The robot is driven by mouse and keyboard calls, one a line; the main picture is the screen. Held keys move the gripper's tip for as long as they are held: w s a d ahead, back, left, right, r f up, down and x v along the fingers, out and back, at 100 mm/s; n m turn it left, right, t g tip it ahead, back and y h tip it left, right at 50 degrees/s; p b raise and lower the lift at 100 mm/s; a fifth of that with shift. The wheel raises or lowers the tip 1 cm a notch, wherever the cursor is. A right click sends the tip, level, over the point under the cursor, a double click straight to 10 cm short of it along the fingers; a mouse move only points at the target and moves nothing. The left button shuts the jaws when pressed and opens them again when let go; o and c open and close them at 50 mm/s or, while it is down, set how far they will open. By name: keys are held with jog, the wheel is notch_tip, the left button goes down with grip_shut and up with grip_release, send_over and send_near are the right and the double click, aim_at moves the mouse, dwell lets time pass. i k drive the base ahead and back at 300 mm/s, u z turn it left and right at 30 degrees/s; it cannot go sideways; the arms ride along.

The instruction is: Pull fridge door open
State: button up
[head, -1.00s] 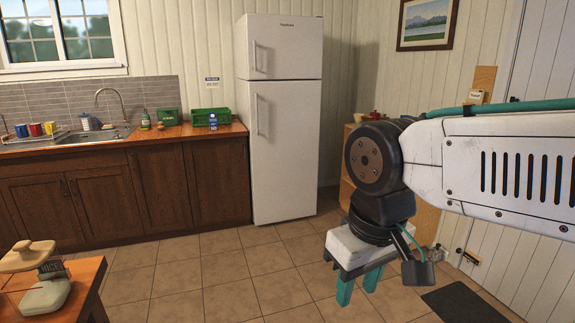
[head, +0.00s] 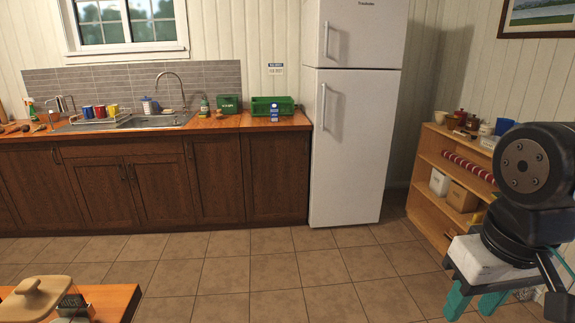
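The white fridge (head: 352,150) stands upright against the back wall, right of the counter, in the head view. It has a small upper door (head: 365,35) and a tall lower door (head: 355,170), both shut. The upper handle (head: 326,40) and lower handle (head: 323,108) are vertical bars near the doors' left edges. The top of the fridge is cut off by the picture's edge. My gripper (head: 473,304) is at the lower right, pointing down, with its teal fingers apart and nothing seen between them. It is well apart from the fridge.
A wooden counter (head: 225,124) with a sink and green crates (head: 272,106) runs left of the fridge. A low wooden shelf (head: 429,160) with boxes and jars stands to its right. A table corner (head: 110,297) is at the lower left. The tiled floor before the fridge is clear.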

aim_at(355, 110)
jog(key=z, duration=0.35)
jog(key=i, duration=3.45)
jog(key=u, duration=0.4)
